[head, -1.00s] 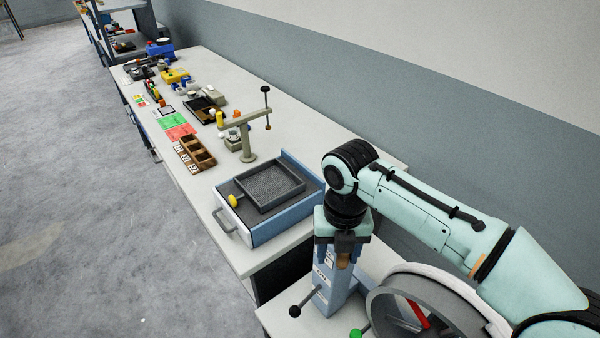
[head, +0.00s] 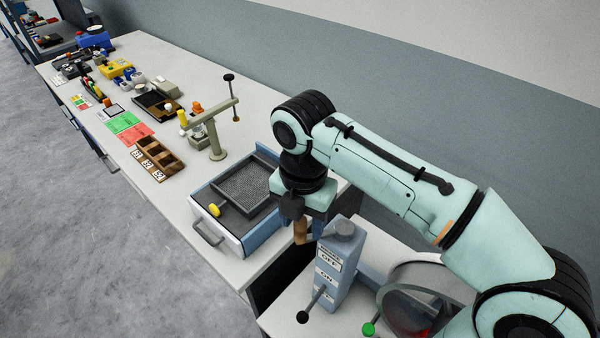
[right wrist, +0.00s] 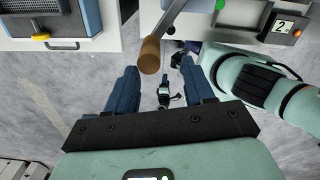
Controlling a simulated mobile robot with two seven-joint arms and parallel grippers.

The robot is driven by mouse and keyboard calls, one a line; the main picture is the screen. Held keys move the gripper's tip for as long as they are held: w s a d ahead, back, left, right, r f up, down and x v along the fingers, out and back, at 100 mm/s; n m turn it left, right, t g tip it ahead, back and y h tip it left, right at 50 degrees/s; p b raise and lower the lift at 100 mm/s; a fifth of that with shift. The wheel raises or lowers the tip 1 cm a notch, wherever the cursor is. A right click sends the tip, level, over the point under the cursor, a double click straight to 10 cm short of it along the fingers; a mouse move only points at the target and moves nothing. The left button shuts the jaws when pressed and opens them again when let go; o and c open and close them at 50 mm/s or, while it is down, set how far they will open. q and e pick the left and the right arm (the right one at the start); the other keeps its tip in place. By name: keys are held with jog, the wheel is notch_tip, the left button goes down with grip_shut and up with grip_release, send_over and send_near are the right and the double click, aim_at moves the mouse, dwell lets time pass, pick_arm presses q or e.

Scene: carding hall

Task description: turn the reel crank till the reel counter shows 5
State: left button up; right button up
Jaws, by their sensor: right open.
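The reel crank's wooden handle (head: 302,232) hangs below my right gripper (head: 303,212), just left of the blue-grey post. In the right wrist view, the brown handle (right wrist: 150,55) and its grey crank arm (right wrist: 170,20) are clear. The open blue fingers of my right gripper (right wrist: 157,66) stand on either side of the handle, with a gap on both sides. The reel counter (right wrist: 284,27) shows 2. The reel (head: 430,285) is partly hidden behind my right arm. My left gripper is in neither view.
The blue-grey post (head: 330,285) has labels, a lever with a black knob (head: 303,316) and a green knob (head: 369,328) near it. A blue-white drawer unit with a mesh tray (head: 243,190) stands on the bench close behind my gripper. Farther off are a wooden tray (head: 160,158) and small gear.

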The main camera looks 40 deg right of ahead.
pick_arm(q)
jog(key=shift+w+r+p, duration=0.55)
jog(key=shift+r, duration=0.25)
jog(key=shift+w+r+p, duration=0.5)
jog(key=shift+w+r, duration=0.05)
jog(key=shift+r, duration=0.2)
pick_arm(e)
notch_tip(320, 180, up, 9)
jog(key=shift+s, duration=0.25)
jog(key=shift+r, duration=0.1)
